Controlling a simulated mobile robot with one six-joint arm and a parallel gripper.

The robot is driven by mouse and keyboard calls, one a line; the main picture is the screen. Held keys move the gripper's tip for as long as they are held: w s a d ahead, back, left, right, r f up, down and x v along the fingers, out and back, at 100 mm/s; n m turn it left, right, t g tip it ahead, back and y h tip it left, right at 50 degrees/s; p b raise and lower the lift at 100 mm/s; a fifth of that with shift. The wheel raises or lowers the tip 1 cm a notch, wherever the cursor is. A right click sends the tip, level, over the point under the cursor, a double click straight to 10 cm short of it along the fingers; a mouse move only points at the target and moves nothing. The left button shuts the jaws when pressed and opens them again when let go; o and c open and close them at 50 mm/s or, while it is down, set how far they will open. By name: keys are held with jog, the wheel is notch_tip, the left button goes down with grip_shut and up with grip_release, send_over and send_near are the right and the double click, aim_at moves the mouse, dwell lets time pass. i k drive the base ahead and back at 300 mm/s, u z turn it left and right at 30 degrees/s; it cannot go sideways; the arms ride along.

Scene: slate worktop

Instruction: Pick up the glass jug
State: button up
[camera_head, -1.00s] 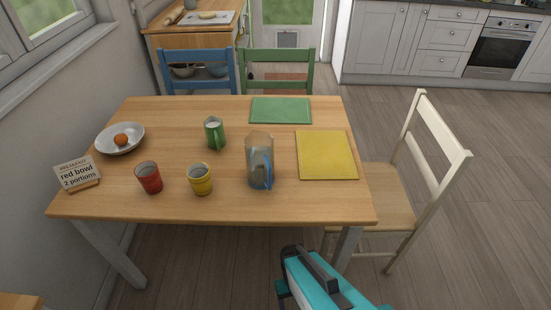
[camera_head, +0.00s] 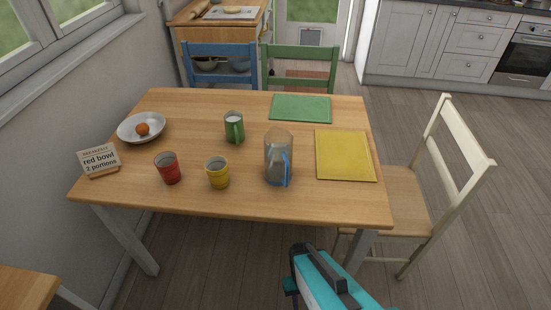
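The glass jug (camera_head: 273,160) stands upright on the wooden table (camera_head: 250,204), right of the middle and near the front edge. It is clear, with a blue handle on its right front side. A teal and dark part of my arm (camera_head: 325,280) shows at the bottom, in front of the table and below the jug, apart from it. My gripper's fingertips cannot be made out, so its opening is not shown.
A yellow cup (camera_head: 217,173) and red cup (camera_head: 168,169) stand left of the jug. A green mug (camera_head: 234,128) is behind it. A yellow mat (camera_head: 345,155) lies bare to its right. A cream chair (camera_head: 400,195) stands at the table's right side.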

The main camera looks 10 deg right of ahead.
aim_at(278, 142)
jog(key=u, duration=0.2)
jog(key=k, duration=0.25)
jog(key=u, duration=3.3)
jog(key=k, duration=1.45)
jog(key=u, duration=0.55)
